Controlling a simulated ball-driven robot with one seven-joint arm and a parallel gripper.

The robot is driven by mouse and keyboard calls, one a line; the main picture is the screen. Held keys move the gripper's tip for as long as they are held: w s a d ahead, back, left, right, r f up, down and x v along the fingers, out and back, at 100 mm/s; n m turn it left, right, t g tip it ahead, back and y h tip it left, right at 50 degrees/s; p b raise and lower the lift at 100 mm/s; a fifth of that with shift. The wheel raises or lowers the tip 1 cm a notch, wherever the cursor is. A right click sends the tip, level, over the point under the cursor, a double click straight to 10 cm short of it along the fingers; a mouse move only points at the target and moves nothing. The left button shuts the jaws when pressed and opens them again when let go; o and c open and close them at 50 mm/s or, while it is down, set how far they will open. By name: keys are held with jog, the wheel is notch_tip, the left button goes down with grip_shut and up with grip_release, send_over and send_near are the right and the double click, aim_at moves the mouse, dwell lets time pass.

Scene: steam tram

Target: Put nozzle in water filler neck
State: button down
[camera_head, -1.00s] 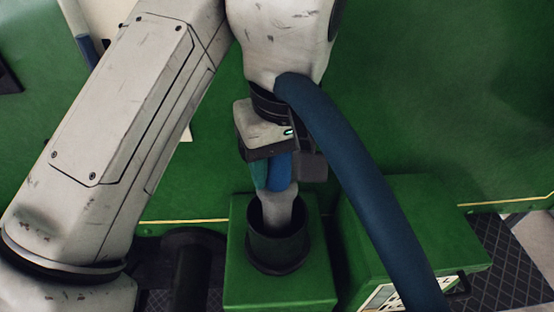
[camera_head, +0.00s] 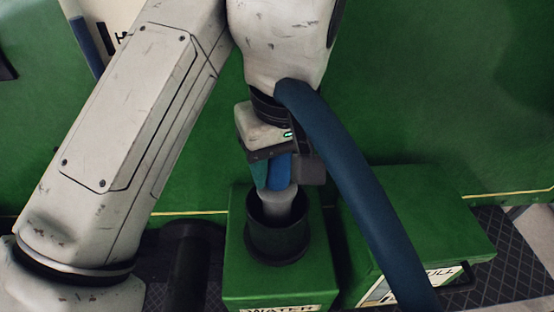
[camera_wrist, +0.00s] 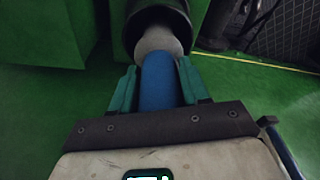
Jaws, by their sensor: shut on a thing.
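The nozzle has a blue grip and a grey tip (camera_head: 277,201); its blue part (camera_wrist: 158,82) also shows in the wrist view. My gripper (camera_head: 270,172) is shut on the blue part, with a green finger on each side of it in the wrist view. The black round water filler neck (camera_head: 278,240) stands on a green box marked WATER. The grey tip points down into the neck's open mouth; its lower end is hidden inside. In the wrist view the tip reaches the dark opening of the neck (camera_wrist: 186,27). Whether it touches the inner wall cannot be told.
A thick blue hose (camera_head: 365,195) hangs from near my wrist down past the right side of the neck. A second green box (camera_head: 425,215) with a label stands to the right. A dark cylinder (camera_head: 188,262) stands left of the water box. A green wall (camera_head: 430,100) rises behind.

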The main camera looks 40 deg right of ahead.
jog(key=shift+f+b, duration=0.3)
jog(key=shift+f, duration=0.35)
jog(key=shift+c, duration=2.4)
grip_release()
jog(key=shift+r, duration=0.1)
jog(key=r+p, duration=0.3)
jog(key=s+r+p, duration=0.1)
jog(key=r+p, duration=0.6)
jog(key=p, duration=0.1)
jog(key=shift+s+a+r, duration=0.2)
jog(key=shift+s+r, duration=0.05)
jog(key=shift+r, duration=0.05)
jog(key=shift+f, duration=0.1)
